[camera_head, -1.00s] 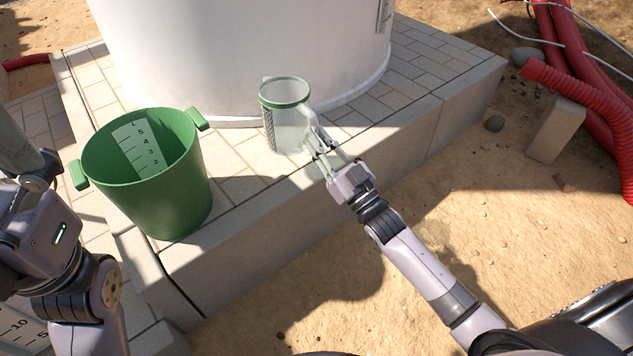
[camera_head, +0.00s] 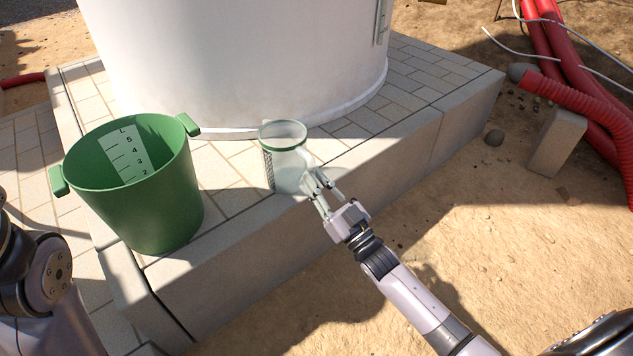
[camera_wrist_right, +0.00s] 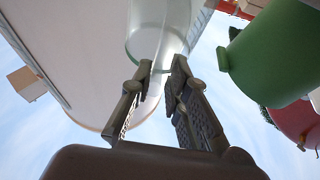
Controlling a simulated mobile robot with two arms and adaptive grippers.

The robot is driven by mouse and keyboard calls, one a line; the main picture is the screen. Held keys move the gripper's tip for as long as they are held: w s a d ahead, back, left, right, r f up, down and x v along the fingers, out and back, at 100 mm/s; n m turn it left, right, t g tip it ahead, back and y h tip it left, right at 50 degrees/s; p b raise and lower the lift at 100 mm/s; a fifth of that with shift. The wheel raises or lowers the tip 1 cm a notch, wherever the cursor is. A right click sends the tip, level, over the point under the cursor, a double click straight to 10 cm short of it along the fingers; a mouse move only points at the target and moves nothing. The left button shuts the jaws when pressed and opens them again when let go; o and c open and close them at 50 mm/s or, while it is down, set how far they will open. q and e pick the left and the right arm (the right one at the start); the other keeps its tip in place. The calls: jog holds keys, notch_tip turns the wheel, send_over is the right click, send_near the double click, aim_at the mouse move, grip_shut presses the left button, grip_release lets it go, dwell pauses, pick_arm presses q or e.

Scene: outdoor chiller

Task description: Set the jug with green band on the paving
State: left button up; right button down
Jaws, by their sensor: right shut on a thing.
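The clear jug with the green band (camera_head: 288,168) is upright at the front part of the paving (camera_head: 236,166), before the white tank. My right gripper (camera_head: 316,188) is shut on the jug's handle side, from the right and near. I cannot tell whether the jug's base touches the paving. In the right wrist view, the fingers (camera_wrist_right: 160,78) close on the handle, and the clear jug (camera_wrist_right: 160,28) is beyond them. My left arm shows at the left edge; its gripper is out of the picture.
A green bucket (camera_head: 165,205) with a measuring scale stands left of the jug. The white tank (camera_head: 235,60) rises behind. The kerb (camera_head: 300,232) drops to sandy ground. Red hoses (camera_head: 585,75) and a block (camera_head: 557,142) lie at the right.

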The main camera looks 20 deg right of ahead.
jog(key=c, duration=1.5)
grip_release()
jog(key=shift+f, duration=0.1)
jog(key=shift+c, duration=0.2)
